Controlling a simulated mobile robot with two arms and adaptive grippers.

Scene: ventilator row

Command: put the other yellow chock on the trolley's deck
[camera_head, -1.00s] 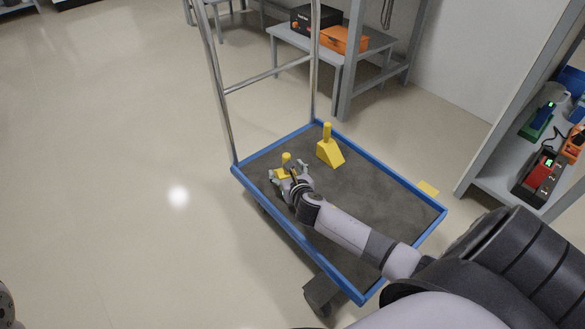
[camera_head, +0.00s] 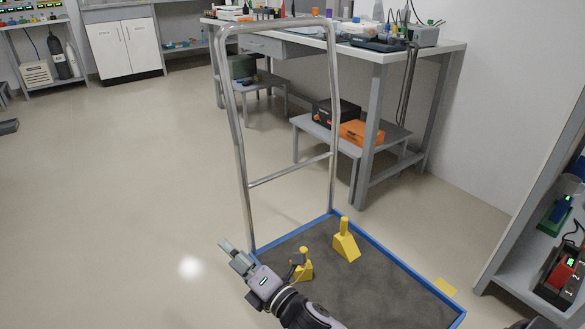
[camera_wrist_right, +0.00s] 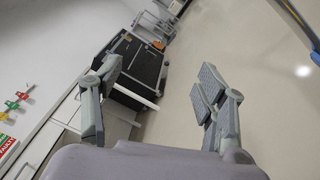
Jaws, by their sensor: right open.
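Two yellow chocks with upright handles stand on the grey deck of the blue-rimmed trolley (camera_head: 395,256). One chock (camera_head: 346,244) stands near the far rim corner. The other chock (camera_head: 304,268) stands nearer to me and to its left, partly hidden by my right gripper. My right gripper (camera_head: 258,256) is open beside the nearer chock, towards the trolley's left edge. In the right wrist view the open fingers (camera_wrist_right: 160,92) have nothing between them. My left gripper is in neither current view.
The trolley's tall metal handle (camera_head: 240,150) rises at its far end. A workbench (camera_head: 375,52) and a low table (camera_head: 325,135) with an orange case (camera_head: 362,133) stand beyond. A shelf (camera_head: 515,275) stands at the right.

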